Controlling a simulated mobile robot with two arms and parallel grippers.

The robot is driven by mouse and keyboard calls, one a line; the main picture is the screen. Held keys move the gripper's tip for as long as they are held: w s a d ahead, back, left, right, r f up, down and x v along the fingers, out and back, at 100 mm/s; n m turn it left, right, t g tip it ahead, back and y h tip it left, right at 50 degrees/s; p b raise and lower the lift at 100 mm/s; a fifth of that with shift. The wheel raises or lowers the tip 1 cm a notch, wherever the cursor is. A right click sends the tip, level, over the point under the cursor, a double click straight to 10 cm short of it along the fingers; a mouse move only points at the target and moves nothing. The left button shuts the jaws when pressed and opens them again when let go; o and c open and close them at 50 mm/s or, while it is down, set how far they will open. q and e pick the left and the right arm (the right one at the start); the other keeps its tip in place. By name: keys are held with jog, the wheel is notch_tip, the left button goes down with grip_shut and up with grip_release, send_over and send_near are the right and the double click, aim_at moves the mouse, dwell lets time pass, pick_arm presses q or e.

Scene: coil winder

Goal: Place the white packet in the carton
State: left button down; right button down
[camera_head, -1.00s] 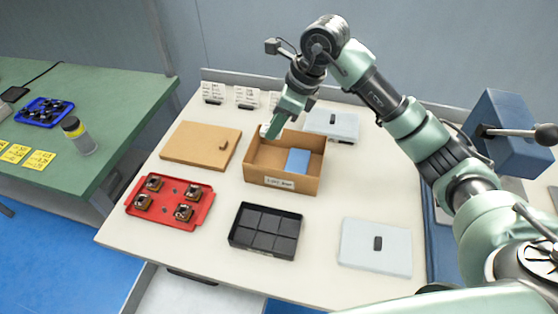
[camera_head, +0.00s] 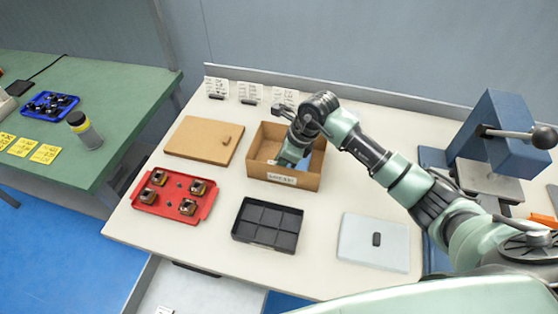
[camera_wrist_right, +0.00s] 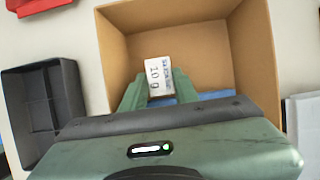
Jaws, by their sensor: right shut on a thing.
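The open brown carton (camera_head: 256,172) stands near the middle of the white table, with a label on its front wall. It also fills much of the right wrist view (camera_wrist_right: 114,60). My right gripper (camera_head: 287,160) reaches down into the carton. In the right wrist view its fingers (camera_wrist_right: 160,88) are shut on the white packet (camera_wrist_right: 159,72), which has "10 g" printed on it. The packet is within the carton's walls; I cannot tell whether it touches the floor. A blue item (camera_wrist_right: 212,95) lies in the carton, partly hidden by the gripper. My left gripper is not in view.
A cardboard lid (camera_head: 204,139) lies left of the carton. A red tray (camera_head: 172,204) with brown parts and an empty black divided tray (camera_head: 267,224) lie in front. A pale lid (camera_head: 374,242) lies front right. A blue machine (camera_head: 503,138) stands at the right.

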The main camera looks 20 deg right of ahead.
jog(key=shift+f, duration=0.15)
jog(key=c, duration=1.3)
grip_release()
jog(key=shift+c, duration=0.2)
jog(key=shift+r, duration=0.25)
jog(key=shift+d+r, duration=0.15)
jog(key=shift+r, duration=0.15)
jog(key=b+v, duration=0.1)
jog(key=v, duration=1)
jog(key=shift+s+b, duration=0.2)
jog(key=shift+b, duration=0.1)
jog(key=shift+r, duration=0.1)
